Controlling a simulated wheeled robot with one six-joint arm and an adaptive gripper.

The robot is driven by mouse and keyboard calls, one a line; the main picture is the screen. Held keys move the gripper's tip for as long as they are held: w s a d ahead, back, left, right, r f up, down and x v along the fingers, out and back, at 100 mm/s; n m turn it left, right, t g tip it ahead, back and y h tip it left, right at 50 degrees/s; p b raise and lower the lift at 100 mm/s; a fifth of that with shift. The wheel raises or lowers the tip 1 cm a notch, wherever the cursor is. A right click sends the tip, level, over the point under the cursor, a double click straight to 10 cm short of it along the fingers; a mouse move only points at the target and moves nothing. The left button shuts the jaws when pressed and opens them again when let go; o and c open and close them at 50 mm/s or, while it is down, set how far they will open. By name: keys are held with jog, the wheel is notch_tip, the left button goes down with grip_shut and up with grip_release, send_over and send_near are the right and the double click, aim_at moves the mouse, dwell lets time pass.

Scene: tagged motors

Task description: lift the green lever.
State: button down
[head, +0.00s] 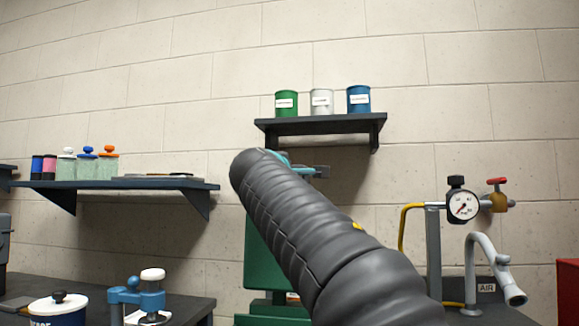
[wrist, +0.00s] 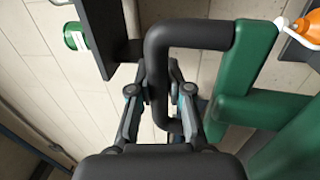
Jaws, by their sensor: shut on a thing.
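The green lever (wrist: 245,58) shows at the right of centre in the wrist view. A thick dark bent handle (wrist: 190,34) joins its upper end and curves down between my fingers. My gripper (wrist: 160,88) is shut on this handle, one finger on each side. In the head view my arm hides the handle and most of my gripper. The green stand (head: 257,245) of the machine shows partly behind my arm.
A dark wall shelf (head: 320,127) with green, white and blue cans sits above. A lower shelf (head: 110,185) holds jars at left. A pressure gauge (head: 462,206) and grey pipes stand at right, near a yellow hose. Open wall lies between the shelves.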

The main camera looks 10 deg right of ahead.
jog(key=shift+w+f, duration=0.35)
jog(key=shift+w, duration=0.1)
jog(key=shift+d+f, duration=0.1)
jog(key=c, duration=1.1)
grip_release()
jog(key=shift+w+g, duration=0.1)
jog(key=shift+g, duration=0.2)
jog(key=v, duration=1.2)
jog(key=shift+f, duration=0.1)
